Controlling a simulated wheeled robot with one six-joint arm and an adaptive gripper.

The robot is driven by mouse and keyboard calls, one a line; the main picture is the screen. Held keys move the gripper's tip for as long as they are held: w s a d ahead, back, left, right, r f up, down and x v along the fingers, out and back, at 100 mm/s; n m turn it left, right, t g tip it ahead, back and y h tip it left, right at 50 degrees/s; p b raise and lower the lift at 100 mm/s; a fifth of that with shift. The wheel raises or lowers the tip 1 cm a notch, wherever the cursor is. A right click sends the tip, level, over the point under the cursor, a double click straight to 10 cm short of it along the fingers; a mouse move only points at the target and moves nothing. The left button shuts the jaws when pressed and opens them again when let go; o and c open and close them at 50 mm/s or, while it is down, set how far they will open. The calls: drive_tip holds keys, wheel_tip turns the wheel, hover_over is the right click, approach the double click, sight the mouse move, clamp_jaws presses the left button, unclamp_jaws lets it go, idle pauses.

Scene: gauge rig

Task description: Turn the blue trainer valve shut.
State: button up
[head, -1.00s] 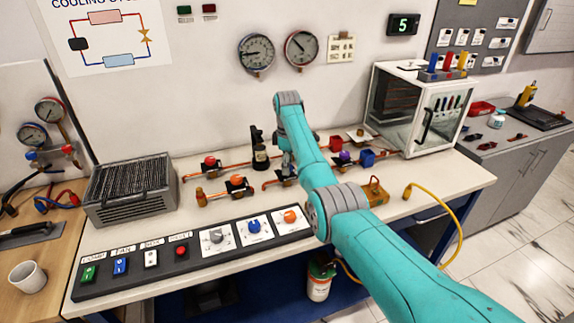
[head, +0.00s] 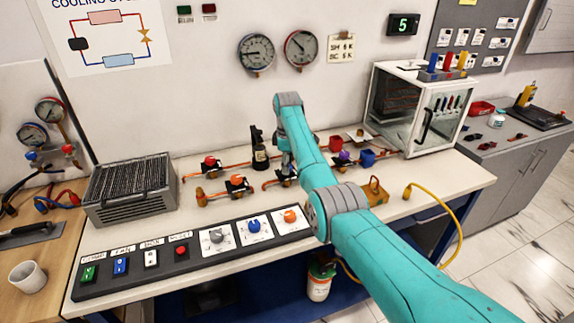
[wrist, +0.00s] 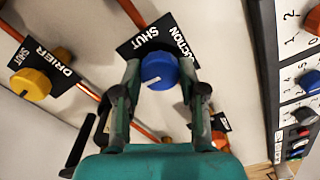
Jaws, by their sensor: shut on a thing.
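The blue trainer valve knob (wrist: 158,70) is in the wrist view, on a black plate (wrist: 138,42) lettered "SHUT" and, partly hidden, a word ending in "CTION". My gripper (wrist: 159,76) has one finger on each side of the knob and is shut on it. A pale mark on the knob lies toward its lower edge, away from the "SHUT" lettering. In the head view my gripper (head: 287,163) points down at the bench's copper lines, and my arm hides most of this valve.
A yellow knob (wrist: 31,84) with a "DRIER" plate is at left in the wrist view. An orange-knobbed valve (head: 237,181) and a red-knobbed valve (head: 210,160) stand left of my gripper. The switch panel (head: 190,248) runs along the bench front.

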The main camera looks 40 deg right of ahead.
drive_tip(key=m, duration=0.3)
drive_tip(key=shift+m, duration=0.4)
drive_tip(key=m, duration=0.4)
drive_tip(key=shift+m, duration=0.3)
drive_tip(key=m, duration=0.4)
drive_tip(key=shift+m, duration=2.4)
drive_tip(key=o, duration=1.1)
drive_tip(key=shift+o, duration=0.2)
drive_tip(key=shift+r, duration=0.1)
wheel_tip(320, 180, up, 12)
